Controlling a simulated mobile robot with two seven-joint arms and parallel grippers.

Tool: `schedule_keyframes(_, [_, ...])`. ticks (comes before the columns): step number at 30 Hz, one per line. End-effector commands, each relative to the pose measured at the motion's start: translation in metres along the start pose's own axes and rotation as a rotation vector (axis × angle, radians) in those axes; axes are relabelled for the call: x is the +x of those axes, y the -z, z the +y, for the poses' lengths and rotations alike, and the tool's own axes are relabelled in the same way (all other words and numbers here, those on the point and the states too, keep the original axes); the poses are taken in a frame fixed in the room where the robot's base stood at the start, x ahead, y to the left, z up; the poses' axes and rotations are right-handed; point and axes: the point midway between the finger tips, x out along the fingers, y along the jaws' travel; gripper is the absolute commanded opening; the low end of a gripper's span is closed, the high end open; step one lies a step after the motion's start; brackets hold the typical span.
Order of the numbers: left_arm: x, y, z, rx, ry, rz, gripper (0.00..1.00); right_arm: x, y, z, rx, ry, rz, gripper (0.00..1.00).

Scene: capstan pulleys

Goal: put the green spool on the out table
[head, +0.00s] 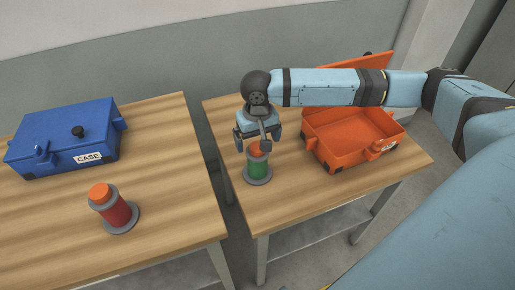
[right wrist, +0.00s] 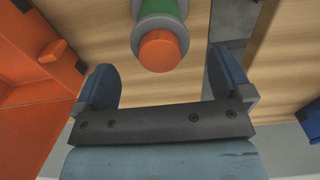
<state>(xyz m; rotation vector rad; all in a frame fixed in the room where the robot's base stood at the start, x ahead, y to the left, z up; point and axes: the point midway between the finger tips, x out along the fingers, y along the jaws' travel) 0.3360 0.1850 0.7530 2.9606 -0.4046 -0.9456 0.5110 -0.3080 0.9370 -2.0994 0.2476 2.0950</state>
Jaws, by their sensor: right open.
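The green spool (head: 257,168) stands upright on the right-hand wooden table (head: 290,206), near its left edge. It has grey flanges and an orange top. My right gripper (head: 257,142) is open, over and just behind the spool's top. In the right wrist view the spool's orange top (right wrist: 159,50) lies ahead of the gap between the open fingers (right wrist: 165,85), and nothing is held. Which table is the out table is not marked. My left gripper is not in view.
An open orange case (head: 352,138) sits right of the spool on the same table. The left-hand table (head: 165,150) holds a closed blue case (head: 65,137) and a red spool (head: 115,210). A gap separates the tables. The right table's front is clear.

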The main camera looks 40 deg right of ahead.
Motion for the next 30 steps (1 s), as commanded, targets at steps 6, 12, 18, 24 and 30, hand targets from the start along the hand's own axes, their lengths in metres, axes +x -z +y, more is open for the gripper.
schedule_keyframes(6, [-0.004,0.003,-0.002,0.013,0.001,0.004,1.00,-0.043,0.000,0.000,0.000,0.000,0.000,0.97])
schedule_keyframes(12, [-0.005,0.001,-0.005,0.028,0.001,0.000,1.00,-0.060,0.000,0.000,0.000,-0.001,0.000,0.97])
schedule_keyframes(18, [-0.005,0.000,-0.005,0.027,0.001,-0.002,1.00,-0.062,0.000,0.000,0.000,0.000,-0.001,0.97])
schedule_keyframes(24, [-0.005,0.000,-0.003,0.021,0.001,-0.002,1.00,-0.062,0.000,0.000,0.000,0.000,-0.001,0.97])
schedule_keyframes(30, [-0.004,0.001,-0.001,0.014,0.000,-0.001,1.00,-0.062,0.000,0.000,0.000,0.000,-0.001,0.97])
